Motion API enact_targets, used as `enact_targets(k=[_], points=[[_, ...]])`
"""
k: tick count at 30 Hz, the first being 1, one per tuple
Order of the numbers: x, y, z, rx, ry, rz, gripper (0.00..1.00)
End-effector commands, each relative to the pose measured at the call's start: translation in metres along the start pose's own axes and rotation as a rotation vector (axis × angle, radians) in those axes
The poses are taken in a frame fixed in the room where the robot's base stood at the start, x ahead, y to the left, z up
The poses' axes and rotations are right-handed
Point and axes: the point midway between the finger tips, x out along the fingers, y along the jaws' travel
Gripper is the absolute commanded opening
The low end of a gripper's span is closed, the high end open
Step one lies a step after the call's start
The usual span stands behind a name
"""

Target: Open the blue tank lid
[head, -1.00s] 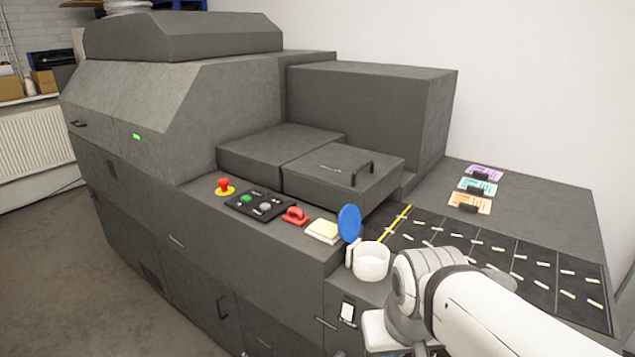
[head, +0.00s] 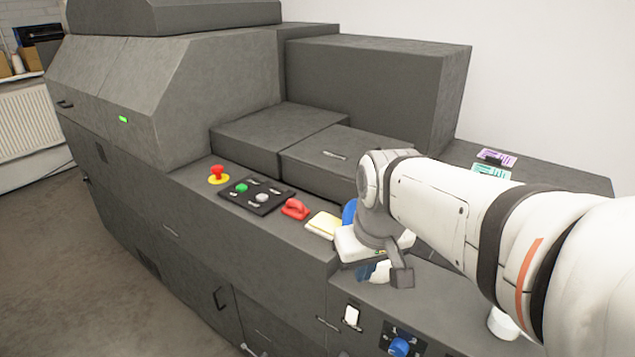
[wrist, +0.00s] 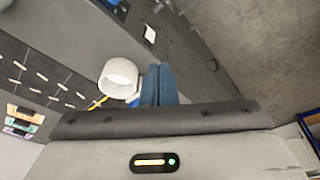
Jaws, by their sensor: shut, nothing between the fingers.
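The white tank (head: 380,272) stands at the near edge of the grey machine, mostly hidden behind my gripper in the head view. In the wrist view the white tank (wrist: 119,77) shows an uncovered round mouth. The blue lid (head: 349,212) stands raised behind my wrist, and only its left edge shows. My gripper's blue fingers (head: 367,272) are shut and empty. In the wrist view the fingers (wrist: 158,84) are close together right beside the tank; I cannot tell whether they touch it.
Left of the tank are a yellow pad (head: 323,225), a red handle (head: 295,209), a button panel (head: 257,194) and a red stop button (head: 218,174). A blue knob (head: 398,347) and a white switch (head: 351,316) are on the front. Another white round object (head: 503,323) shows lower right.

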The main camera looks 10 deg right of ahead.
Motion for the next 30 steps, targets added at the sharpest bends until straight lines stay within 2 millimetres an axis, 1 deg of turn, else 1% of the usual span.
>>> enact_targets(k=[1, 2, 3, 5, 6, 8, 9, 11, 12, 15, 18, 21, 24, 26, 29, 30], points=[[-0.005, 0.004, -0.029, -0.044, -0.013, -0.008, 0.0], [-0.008, 0.005, -0.043, -0.075, -0.021, -0.013, 0.0], [-0.011, 0.008, -0.064, -0.117, -0.031, -0.02, 0.0], [-0.014, 0.011, -0.094, -0.18, -0.044, -0.032, 0.0], [-0.015, 0.013, -0.114, -0.222, -0.051, -0.042, 0.0], [-0.014, 0.017, -0.142, -0.285, -0.062, -0.055, 0.0], [-0.013, 0.019, -0.161, -0.328, -0.069, -0.065, 0.0], [-0.009, 0.022, -0.188, -0.39, -0.078, -0.08, 0.0], [-0.006, 0.024, -0.204, -0.429, -0.083, -0.09, 0.0], [0.003, 0.028, -0.238, -0.518, -0.092, -0.113, 0.0], [0.012, 0.031, -0.262, -0.589, -0.098, -0.132, 0.0], [0.018, 0.032, -0.277, -0.634, -0.1, -0.144, 0.0], [0.023, 0.033, -0.284, -0.659, -0.102, -0.152, 0.0], [0.026, 0.033, -0.285, -0.665, -0.103, -0.154, 0.0], [0.036, 0.031, -0.284, -0.668, -0.102, -0.154, 0.0], [0.042, 0.03, -0.282, -0.667, -0.104, -0.155, 0.0]])
